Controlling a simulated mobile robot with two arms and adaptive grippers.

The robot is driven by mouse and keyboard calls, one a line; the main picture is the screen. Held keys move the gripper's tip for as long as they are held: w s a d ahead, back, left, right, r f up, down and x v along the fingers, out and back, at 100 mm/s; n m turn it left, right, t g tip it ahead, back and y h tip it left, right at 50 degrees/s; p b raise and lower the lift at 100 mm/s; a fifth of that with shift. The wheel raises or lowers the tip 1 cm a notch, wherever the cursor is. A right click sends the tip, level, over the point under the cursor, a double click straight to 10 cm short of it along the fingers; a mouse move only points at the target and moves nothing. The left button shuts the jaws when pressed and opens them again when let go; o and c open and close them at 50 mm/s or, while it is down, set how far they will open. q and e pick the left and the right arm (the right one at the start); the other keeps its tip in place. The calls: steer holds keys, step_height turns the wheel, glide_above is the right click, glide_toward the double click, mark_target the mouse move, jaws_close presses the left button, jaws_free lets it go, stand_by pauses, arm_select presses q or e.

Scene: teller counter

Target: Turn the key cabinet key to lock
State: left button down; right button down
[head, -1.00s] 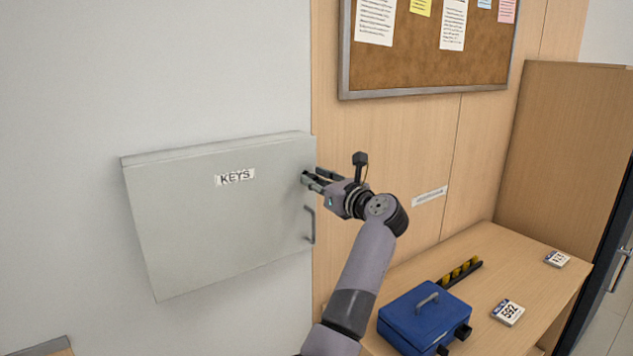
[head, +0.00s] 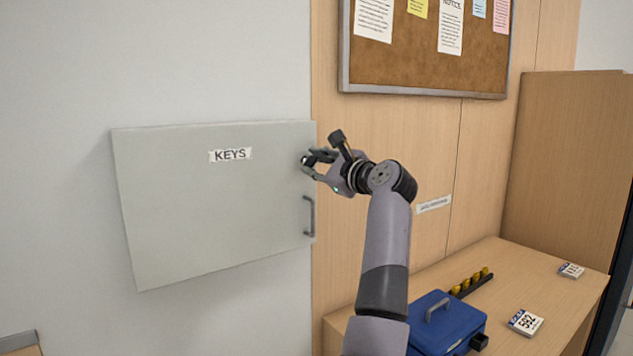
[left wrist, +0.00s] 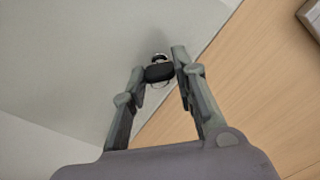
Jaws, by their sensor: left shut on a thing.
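The grey key cabinet (head: 205,215), labelled KEYS, hangs on the wall in the head view with its door looking closed. Its handle (head: 309,215) is at the lower right edge. My left gripper (head: 307,164) is at the door's upper right edge, above the handle. In the left wrist view, the left fingers (left wrist: 162,72) are closed on the dark head of the key (left wrist: 159,73), with a round metal lock (left wrist: 159,57) just beyond it. In the head view the fingers mostly hide the key. My right gripper is not in view.
Below right, a wooden counter (head: 500,258) holds a blue cash box (head: 445,325), a dark rack with yellow items (head: 470,282) and number cards (head: 525,322). A cork noticeboard (head: 425,60) hangs above.

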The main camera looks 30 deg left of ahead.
arm_select(q)
steer(key=n+b, duration=0.3)
steer(key=n, duration=0.5)
steer(key=shift+n+b, duration=0.4)
steer(key=shift+n, duration=0.3)
